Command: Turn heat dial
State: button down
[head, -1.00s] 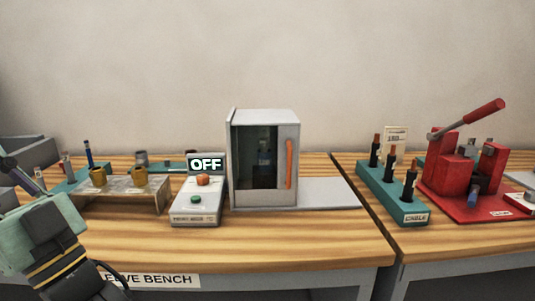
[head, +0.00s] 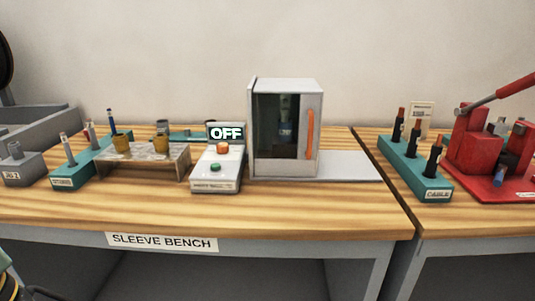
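A small grey control box (head: 213,184) stands on the wooden bench, left of centre. Its raised display reads OFF. Below the display is an orange knob (head: 222,148), probably the heat dial, and below that a green button (head: 215,168). Which way the knob points is too small to tell. Right of the control box stands a grey cabinet (head: 260,165) with a dark window and an orange vertical handle; its door looks shut. My gripper is not in view; only a sliver of my arm shows at the lower left edge, well apart from the control box.
Left of the control box are a low stand (head: 140,169) with brown cups and a teal rack (head: 72,178). A teal cable rack (head: 424,184) and a red lever press (head: 480,150) stand on the right bench. The bench front strip before the control box is clear.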

aim_at(222, 148)
jog(key=i+l+u, duration=0.65)
jog(key=i+j, duration=0.05)
